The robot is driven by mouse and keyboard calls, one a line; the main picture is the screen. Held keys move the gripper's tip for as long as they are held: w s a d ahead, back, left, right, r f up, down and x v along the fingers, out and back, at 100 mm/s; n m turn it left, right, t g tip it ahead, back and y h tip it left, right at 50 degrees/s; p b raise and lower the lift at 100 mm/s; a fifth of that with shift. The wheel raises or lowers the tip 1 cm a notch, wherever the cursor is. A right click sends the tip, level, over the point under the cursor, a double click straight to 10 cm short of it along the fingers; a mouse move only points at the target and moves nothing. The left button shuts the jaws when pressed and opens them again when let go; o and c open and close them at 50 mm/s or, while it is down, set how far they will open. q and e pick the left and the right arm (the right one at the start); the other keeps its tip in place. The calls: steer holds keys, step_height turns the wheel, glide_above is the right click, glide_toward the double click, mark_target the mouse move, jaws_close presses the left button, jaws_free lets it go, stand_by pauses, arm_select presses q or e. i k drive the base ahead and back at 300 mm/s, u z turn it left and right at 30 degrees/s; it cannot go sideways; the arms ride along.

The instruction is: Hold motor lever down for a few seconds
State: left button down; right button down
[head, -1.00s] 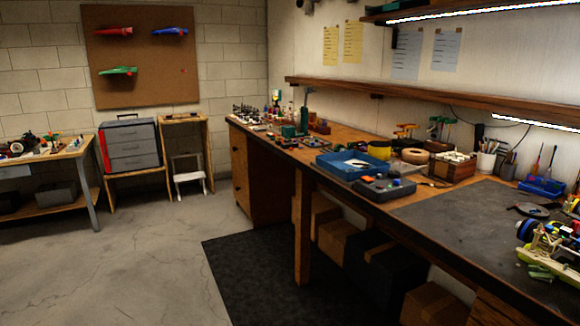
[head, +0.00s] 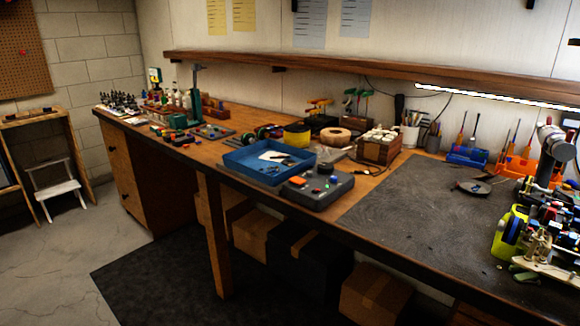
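No part that I can clearly name as the motor lever shows. A dark grey control box (head: 322,196) sits on the bench's front edge, right of the blue tray. It has a red part (head: 298,181), a green button (head: 316,190) and a black knob (head: 325,168) on top; I cannot tell if one of these is the lever. A partly cut-off car assembly (head: 530,240) with yellow-green and blue parts stands at the right edge. Neither of my grippers shows in the head view.
The wooden bench (head: 185,150) runs along the wall, with a blue tray (head: 250,165) and small parts on it. Boxes stand underneath.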

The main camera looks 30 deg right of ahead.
mark_target(299, 181)
steer(key=z, duration=0.75)
steer(key=i, duration=0.95)
steer(key=z, duration=0.95)
